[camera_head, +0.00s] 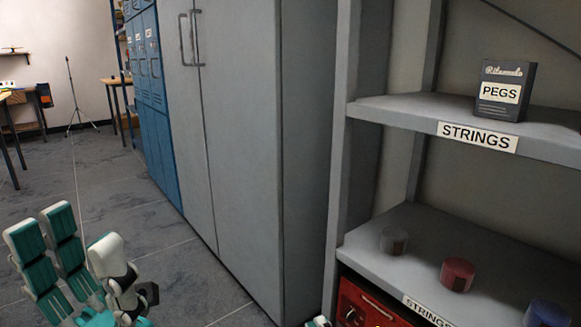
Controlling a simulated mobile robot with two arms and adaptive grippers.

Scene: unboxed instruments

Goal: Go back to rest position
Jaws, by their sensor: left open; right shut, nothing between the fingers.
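My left gripper (72,240), with teal and white fingers, is at the lower left of the head view. It is open and empty, held above the grey floor. A small white and teal tip of my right gripper (318,321) shows at the bottom edge, just left of the shelf unit. It is shut and holds nothing; the rest of it is below the picture.
A grey shelf unit (341,190) stands at right. Its upper shelf holds a dark PEGS box (505,90); its lower shelf holds round containers, one red (457,274). A tall grey cabinet (245,130) and blue lockers (160,130) stand left. The floor (90,170) is open.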

